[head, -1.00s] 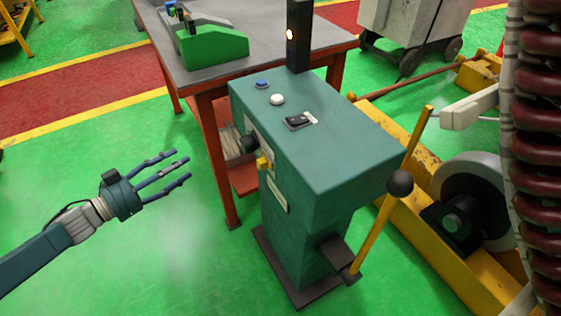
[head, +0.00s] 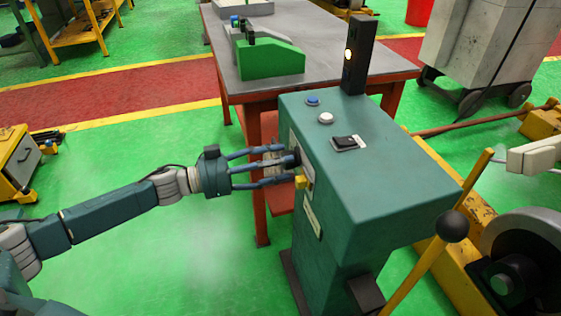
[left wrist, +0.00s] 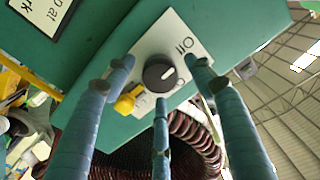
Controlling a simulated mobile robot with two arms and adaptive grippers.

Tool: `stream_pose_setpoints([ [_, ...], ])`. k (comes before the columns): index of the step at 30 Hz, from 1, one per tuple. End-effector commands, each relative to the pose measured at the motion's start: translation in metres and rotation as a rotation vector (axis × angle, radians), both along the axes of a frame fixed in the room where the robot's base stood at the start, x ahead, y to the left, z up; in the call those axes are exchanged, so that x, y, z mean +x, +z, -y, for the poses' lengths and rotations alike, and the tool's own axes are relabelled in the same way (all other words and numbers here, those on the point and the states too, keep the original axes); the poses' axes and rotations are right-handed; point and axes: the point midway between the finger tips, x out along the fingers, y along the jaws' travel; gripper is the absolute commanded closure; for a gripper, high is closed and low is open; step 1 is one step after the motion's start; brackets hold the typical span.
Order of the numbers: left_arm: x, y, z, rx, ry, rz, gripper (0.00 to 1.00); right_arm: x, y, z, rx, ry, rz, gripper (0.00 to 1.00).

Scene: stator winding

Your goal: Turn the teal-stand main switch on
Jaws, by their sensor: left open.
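The teal stand (head: 365,180) stands right of centre in the head view. Its main switch, a black round knob with a white pointer mark (left wrist: 160,73), sits on a pale plate (left wrist: 187,42) with "Off" printed on it, in the left wrist view. The mark points toward the upper right, near "Off". My left gripper (head: 287,167) reaches the stand's left side in the head view. Its three fingers are open and spread around the knob; contact cannot be told. A yellow part (left wrist: 127,103) sits beside the knob. My right gripper is not in view.
A grey-topped table (head: 330,62) is behind. A yellow lever (head: 440,230) rises at right. Open green floor lies at left.

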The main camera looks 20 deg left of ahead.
Motion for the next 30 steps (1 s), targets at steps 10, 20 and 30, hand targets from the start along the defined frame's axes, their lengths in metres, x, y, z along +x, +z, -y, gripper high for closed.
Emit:
stream_pose_setpoints([
  [10, 0.0034, -0.0006, 0.0053, 0.002, -0.001, 0.0, 0.45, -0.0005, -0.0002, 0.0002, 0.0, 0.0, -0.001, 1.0],
  [20, 0.0033, -0.0005, 0.005, 0.001, 0.0, 0.0, 0.9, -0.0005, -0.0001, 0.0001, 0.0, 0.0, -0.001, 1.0],
  [30, 0.0036, -0.0002, 0.0047, 0.036, 0.001, 0.053, 0.91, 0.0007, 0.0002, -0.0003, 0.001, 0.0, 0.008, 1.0],
])
